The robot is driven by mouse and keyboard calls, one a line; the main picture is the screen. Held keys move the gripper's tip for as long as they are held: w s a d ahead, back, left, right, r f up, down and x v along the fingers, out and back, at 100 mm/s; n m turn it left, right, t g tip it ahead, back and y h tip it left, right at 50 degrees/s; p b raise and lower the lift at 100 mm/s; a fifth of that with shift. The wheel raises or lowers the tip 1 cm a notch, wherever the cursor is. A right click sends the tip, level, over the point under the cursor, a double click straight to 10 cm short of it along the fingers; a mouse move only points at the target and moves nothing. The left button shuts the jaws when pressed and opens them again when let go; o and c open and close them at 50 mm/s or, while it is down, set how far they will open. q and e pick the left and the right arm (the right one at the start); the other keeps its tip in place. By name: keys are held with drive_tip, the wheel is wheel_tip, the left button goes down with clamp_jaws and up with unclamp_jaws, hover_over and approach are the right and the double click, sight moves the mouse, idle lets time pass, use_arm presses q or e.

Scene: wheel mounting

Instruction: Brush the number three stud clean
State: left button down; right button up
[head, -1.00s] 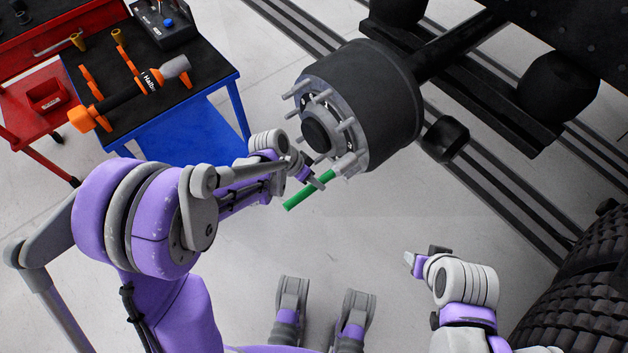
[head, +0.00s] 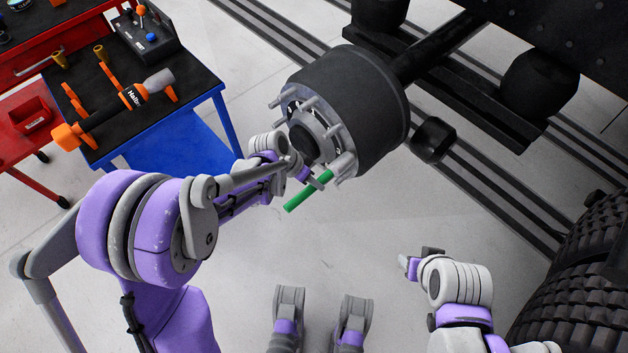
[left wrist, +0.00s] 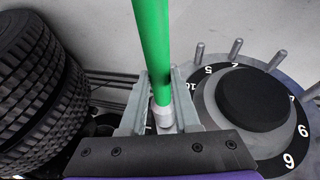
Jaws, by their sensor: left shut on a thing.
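The wheel hub (head: 318,135) with its ring of studs sits on the front of the black drum (head: 355,95). It also shows in the left wrist view (left wrist: 210,100), with white numbers beside the studs; I cannot make out a three. My left gripper (head: 312,180) is shut on the green handle of the brush (head: 308,192). The pale brush head lies at the hub's lower rim, at or around a stud there; contact is unclear. In the left wrist view the green handle (left wrist: 152,45) rises between the jaws. My right gripper (head: 415,262) hangs apart at lower right, its jaw opening unclear.
A blue cart (head: 222,105) with a black top holds an orange-and-black power tool (head: 125,105) at upper left. A red cabinet (head: 50,45) stands beside it. The floor below the hub is clear.

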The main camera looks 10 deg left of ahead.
sight(297, 197)
use_arm(q)
drive_tip(key=shift+s+a, duration=0.55)
drive_tip(key=shift+s, duration=0.2)
drive_tip(key=shift+s+a, duration=0.55)
drive_tip(key=shift+s, duration=0.15)
drive_tip(key=shift+s+a, duration=0.9)
drive_tip(key=shift+s, duration=0.25)
drive_tip(key=s+a, duration=0.1)
drive_tip(key=s, duration=0.1)
drive_tip(key=s+a, duration=0.2)
drive_tip(key=shift+a, duration=0.1)
